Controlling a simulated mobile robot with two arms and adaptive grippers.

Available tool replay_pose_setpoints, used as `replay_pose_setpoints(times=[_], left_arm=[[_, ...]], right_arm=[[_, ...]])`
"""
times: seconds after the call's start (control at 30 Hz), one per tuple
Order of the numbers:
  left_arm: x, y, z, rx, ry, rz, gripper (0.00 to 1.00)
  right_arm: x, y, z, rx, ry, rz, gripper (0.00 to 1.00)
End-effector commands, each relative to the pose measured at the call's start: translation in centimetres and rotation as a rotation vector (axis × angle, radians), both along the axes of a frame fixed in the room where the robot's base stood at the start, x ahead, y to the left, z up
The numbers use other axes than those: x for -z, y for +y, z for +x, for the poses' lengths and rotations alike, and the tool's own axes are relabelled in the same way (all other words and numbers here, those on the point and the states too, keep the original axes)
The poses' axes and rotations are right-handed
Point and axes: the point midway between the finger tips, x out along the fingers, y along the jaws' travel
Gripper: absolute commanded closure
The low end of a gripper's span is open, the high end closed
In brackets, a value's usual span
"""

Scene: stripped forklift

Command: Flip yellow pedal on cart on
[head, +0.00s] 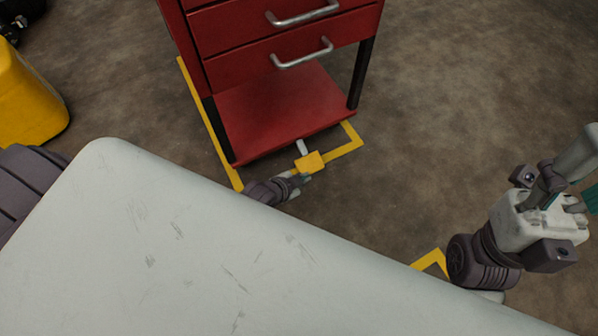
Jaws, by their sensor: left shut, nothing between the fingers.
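The red cart (283,104) stands on the floor at the top middle of the head view. Its yellow pedal (310,161) sticks out on a short metal bar from the cart's low front edge. My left gripper (302,180) is shut and empty, low by the floor just in front of the pedal. Its fingertips are at or very close to the pedal's near edge; I cannot tell if they touch. Much of my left arm is hidden behind my pale body. My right gripper (577,202) is at the right edge, partly cut off, far from the cart; its fingers do not show clearly.
Yellow floor tape (348,143) runs around the cart, with another piece (431,261) nearer my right arm. A yellow object (28,95) stands at the left edge. The floor right of the cart is clear.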

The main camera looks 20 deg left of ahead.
Motion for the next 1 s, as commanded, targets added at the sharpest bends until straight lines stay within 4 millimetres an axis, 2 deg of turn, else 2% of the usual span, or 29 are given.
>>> replay_pose_setpoints(times=[0.03, 0.2, 0.87, 0.97, 1.0], left_arm=[[-0.9, 0.2, -0.7, 0.000, 0.001, 0.000, 1.00], [-1.6, 0.5, -1.7, -0.001, 0.000, -0.001, 1.00], [-1.8, 0.5, -1.9, -0.002, -0.004, -0.003, 1.00], [-3.1, -0.1, -1.1, -0.006, -0.048, -0.027, 1.00], [-4.4, -0.6, -0.5, -0.011, -0.087, -0.048, 1.00]], right_arm=[[-0.4, 0.0, -0.1, -0.001, 0.015, 0.001, 0.50], [-0.3, -0.1, -0.3, -0.001, 0.028, 0.003, 0.50], [-0.2, -0.1, -0.3, -0.002, 0.031, 0.003, 0.50], [-0.2, -0.1, -0.3, -0.001, 0.029, 0.003, 0.50], [-0.2, -0.1, -0.3, -0.001, 0.030, 0.004, 0.50]])
